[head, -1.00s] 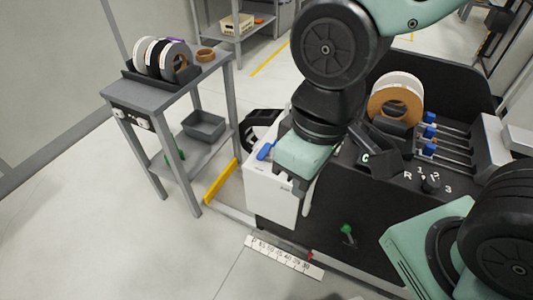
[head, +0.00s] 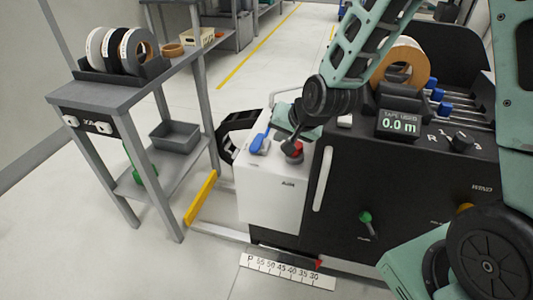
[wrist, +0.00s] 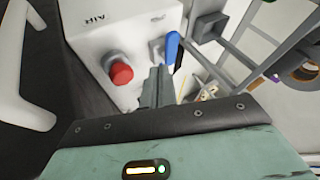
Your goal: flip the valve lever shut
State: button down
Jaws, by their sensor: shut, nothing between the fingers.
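The valve lever is a blue handle (head: 260,143) on the white air box (head: 268,205), near its top left edge in the head view. In the wrist view the blue lever (wrist: 171,50) stands just beyond the fingertips, by a grey fitting. My gripper (wrist: 158,75) is shut and empty, its fingertips close to the lever's lower end; I cannot tell whether they touch. In the head view my gripper (head: 284,132) is over the box, just right of the lever, and its fingertips are hard to make out.
A red button (wrist: 121,73) sits on the box beside my fingers. The black machine (head: 340,180) with a tape roll (head: 401,64) and a green-handled lever (head: 366,217) is to the right.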

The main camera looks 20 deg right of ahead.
aim_at(257, 146)
dwell(0.3)
jog(key=b+x, duration=0.1)
jog(key=x, duration=0.9)
